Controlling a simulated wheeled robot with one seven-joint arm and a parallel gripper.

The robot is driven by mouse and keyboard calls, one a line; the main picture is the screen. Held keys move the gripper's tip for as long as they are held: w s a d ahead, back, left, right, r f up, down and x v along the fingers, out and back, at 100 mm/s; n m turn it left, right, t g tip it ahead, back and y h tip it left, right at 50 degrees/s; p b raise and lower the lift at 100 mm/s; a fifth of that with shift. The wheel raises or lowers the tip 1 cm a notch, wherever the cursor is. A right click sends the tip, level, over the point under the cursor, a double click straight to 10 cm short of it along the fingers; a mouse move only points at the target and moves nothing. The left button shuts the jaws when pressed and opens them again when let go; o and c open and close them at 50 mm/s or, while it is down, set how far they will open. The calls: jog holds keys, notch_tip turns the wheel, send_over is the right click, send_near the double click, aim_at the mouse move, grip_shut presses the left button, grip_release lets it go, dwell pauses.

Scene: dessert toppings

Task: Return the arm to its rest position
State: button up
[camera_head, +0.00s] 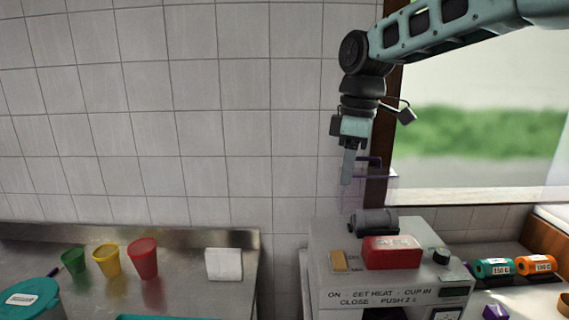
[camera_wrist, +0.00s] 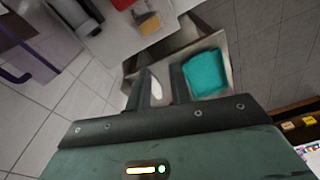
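My arm reaches in from the upper right in the head view. My gripper (camera_head: 349,180) hangs fingers down in front of the tiled wall, above the back of the grey machine. In the wrist view its two dark fingers (camera_wrist: 160,88) stand apart with a gap between them, and nothing is held. A clear container with a purple handle (camera_head: 374,160) is close to the gripper in the head view; whether they touch cannot be told. The purple handle (camera_wrist: 20,72) also shows at the left of the wrist view.
The grey machine (camera_head: 340,290) carries a red block (camera_head: 392,252). Green (camera_head: 73,261), yellow (camera_head: 107,260) and red (camera_head: 143,259) cups stand on the metal counter (camera_head: 200,295), left. Teal (camera_head: 493,267) and orange (camera_head: 537,264) rolls lie right. Open air lies left of the gripper.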

jog(key=s+a+f+m+b, duration=0.1)
jog(key=s+f+m+b, duration=0.1)
jog(key=s+f, duration=0.55)
jog(key=s+a+f+m+b, duration=0.2)
jog(key=s+f, duration=0.3)
jog(key=s, duration=0.6)
jog(key=s+d+f+m+b, duration=0.2)
jog(key=s+d+f, duration=0.3)
jog(key=s+f, duration=0.4)
jog(key=s+m, duration=0.1)
jog(key=s, duration=0.2)
jog(key=shift+s+b, duration=0.4)
